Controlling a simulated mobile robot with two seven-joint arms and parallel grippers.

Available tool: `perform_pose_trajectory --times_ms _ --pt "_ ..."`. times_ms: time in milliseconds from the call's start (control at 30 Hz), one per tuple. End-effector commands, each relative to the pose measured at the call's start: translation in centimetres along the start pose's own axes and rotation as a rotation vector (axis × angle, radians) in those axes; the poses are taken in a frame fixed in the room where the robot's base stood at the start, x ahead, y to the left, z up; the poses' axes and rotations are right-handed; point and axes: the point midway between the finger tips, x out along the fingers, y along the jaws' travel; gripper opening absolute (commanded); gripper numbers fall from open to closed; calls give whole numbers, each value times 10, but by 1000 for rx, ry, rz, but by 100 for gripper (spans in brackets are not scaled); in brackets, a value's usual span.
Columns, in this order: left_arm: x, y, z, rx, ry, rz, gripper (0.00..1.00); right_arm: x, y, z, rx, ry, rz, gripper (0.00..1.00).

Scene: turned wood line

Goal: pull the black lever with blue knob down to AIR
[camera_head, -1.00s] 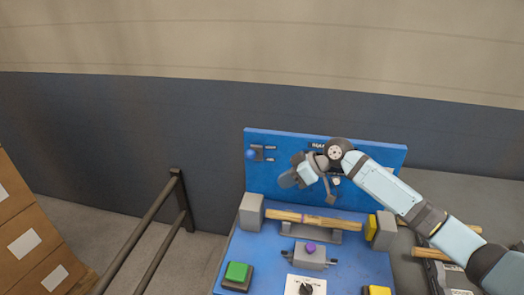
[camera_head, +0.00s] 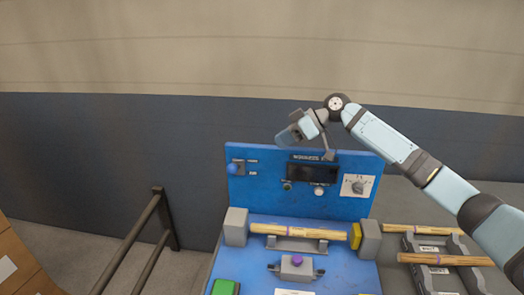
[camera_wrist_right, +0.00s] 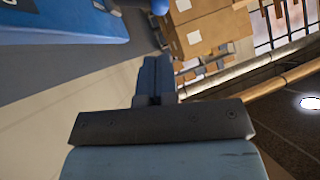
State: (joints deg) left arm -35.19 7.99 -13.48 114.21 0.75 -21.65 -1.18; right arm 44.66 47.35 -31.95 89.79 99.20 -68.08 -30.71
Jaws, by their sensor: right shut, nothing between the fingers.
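The black lever with the blue knob (camera_head: 233,168) sits at the left of the upright blue panel (camera_head: 270,195). Its knob sticks out to the left, beside two small labels too small to read. In the right wrist view a blue knob (camera_wrist_right: 160,6) on a dark part shows at the top edge, beside the blue panel (camera_wrist_right: 60,25). My right gripper (camera_head: 284,136) is near the panel's top edge in the head view, up and right of the knob and apart from it. Its fingers (camera_wrist_right: 155,75) are together and empty. My left gripper is not in view.
The panel also carries a dark display (camera_head: 312,172), small buttons and a rotary dial (camera_head: 358,186). Below, a turned wood piece (camera_head: 298,232) lies between grey blocks. A dark railing (camera_head: 140,225) stands left. Cardboard boxes (camera_wrist_right: 205,35) show in the wrist view.

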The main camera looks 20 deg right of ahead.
Motion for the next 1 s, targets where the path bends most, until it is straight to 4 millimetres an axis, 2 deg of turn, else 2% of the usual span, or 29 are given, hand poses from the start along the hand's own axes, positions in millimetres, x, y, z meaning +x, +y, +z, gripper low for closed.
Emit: perform_pose_trajectory --times_ms 400,600,800,1000 --pt "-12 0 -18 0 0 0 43 82 -1 -3 1 -1 -2 0" --pt "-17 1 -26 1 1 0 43 115 -1 -2 1 -1 -2 0" --pt "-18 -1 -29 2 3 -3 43 129 0 0 1 0 0 0" --pt "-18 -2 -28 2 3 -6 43 131 0 0 1 0 0 0"
